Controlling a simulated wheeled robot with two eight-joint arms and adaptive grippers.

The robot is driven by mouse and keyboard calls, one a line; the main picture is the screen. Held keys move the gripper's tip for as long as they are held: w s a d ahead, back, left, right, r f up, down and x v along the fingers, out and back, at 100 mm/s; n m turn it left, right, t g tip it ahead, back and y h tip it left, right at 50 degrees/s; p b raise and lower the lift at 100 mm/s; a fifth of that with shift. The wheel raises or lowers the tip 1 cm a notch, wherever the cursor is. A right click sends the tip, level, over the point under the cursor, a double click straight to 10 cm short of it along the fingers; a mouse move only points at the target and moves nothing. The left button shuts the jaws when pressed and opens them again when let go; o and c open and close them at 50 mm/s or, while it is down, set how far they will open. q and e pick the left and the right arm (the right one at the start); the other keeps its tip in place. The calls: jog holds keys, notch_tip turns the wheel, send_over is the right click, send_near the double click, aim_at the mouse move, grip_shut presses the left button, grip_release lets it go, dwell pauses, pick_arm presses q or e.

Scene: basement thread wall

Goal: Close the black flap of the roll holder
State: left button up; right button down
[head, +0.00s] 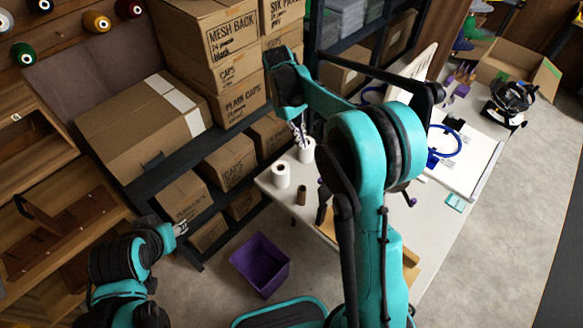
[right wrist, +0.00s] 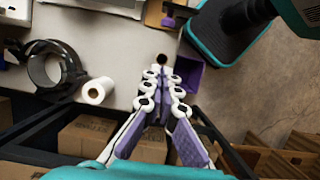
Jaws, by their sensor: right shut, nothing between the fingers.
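The black roll holder (right wrist: 72,66) is at the left in the right wrist view, a thick open ring on the white table. I cannot tell which part is its flap. In the head view my right arm seems to hide it. My right gripper (right wrist: 162,74) is shut and empty, to the right of the holder and apart from it in the wrist view. In the head view the right gripper (head: 299,132) points down over the table. My left gripper (head: 181,228) is at the lower left, away from the table; its fingers are too small to read.
A white roll (head: 281,175) and a brown spool (head: 301,195) stand near the table's edge; the roll (right wrist: 97,91) is beside the holder. A purple bin (head: 261,263) is on the floor. Shelves with boxes (head: 228,166) line the left. A blue hoop (head: 443,140) lies farther right.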

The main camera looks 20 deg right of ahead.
aim_at(321, 190)
pick_arm(q)
jog(key=f+b, duration=0.1)
jog(key=b, duration=0.1)
jog(key=a+f+b, duration=0.1)
jog(key=f, duration=0.1)
jog(key=shift+a+f+b, duration=0.1)
jog(key=shift+f+b, duration=0.15)
jog(key=shift+b, duration=0.15)
pick_arm(e)
jog(key=s+x, duration=0.2)
jog(key=x, duration=0.9)
jog(key=shift+s+d+r+g, duration=0.2)
jog(key=shift+d+r+g, duration=0.1)
jog(key=shift+d+g, duration=0.1)
pick_arm(q)
jog(key=shift+r, duration=0.1)
pick_arm(e)
jog(key=shift+s+r, duration=0.1)
jog(key=shift+r, duration=0.05)
pick_arm(q)
jog(key=shift+r+p, duration=0.25)
jog(key=shift+p, duration=0.1)
pick_arm(e)
jog(key=shift+s+d+r+t+y, duration=0.15)
jog(key=shift+t+y, duration=0.25)
jog(key=shift+t, duration=0.4)
